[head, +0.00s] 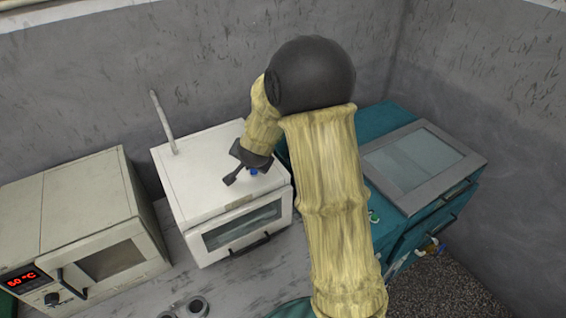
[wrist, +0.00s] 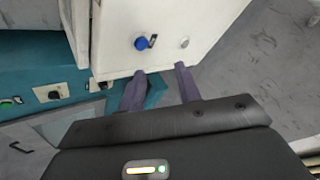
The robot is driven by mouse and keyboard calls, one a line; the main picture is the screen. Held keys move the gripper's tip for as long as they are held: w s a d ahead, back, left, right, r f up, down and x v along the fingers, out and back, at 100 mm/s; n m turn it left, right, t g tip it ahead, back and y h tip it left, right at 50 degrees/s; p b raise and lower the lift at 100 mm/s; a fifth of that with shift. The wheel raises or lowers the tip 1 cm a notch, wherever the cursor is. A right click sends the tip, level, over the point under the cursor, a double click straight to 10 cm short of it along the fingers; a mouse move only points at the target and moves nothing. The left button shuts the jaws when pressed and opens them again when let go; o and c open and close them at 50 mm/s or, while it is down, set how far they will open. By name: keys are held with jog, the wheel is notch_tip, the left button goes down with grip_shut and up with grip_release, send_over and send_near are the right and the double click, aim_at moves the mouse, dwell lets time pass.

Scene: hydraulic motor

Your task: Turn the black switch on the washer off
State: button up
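A small black switch (wrist: 152,41) sits on a white panel (wrist: 115,45), right beside a round blue knob (wrist: 140,43). My gripper (wrist: 160,70) is open and empty, its two fingers apart near the panel's lower edge, below the switch in the wrist view. In the head view my gripper (head: 232,180) is over the white box (head: 195,180), by a blue knob (head: 253,171); the black switch is not distinguishable there. The teal machine (wrist: 25,75) also has black switches (wrist: 52,92) on light plates. I cannot tell which machine is the washer.
A silver knob (wrist: 184,42) is right of the switch. The beige oven (head: 70,220) with a red display stands left. The teal machine with a grey windowed lid (head: 420,165) stands right. A thin upright pipe (head: 163,120) rises at the white box's back left.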

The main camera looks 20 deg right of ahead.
jog(key=s+d+f+n+g+b, duration=0.1)
jog(key=s+n+g+b, duration=0.2)
jog(key=s+n, duration=0.6)
jog(key=s+g, duration=0.2)
jog(key=s, duration=1.4)
jog(key=shift+s+d+f+g+y, duration=0.15)
jog(key=shift+d+g+y, duration=0.25)
jog(key=shift+d, duration=0.1)
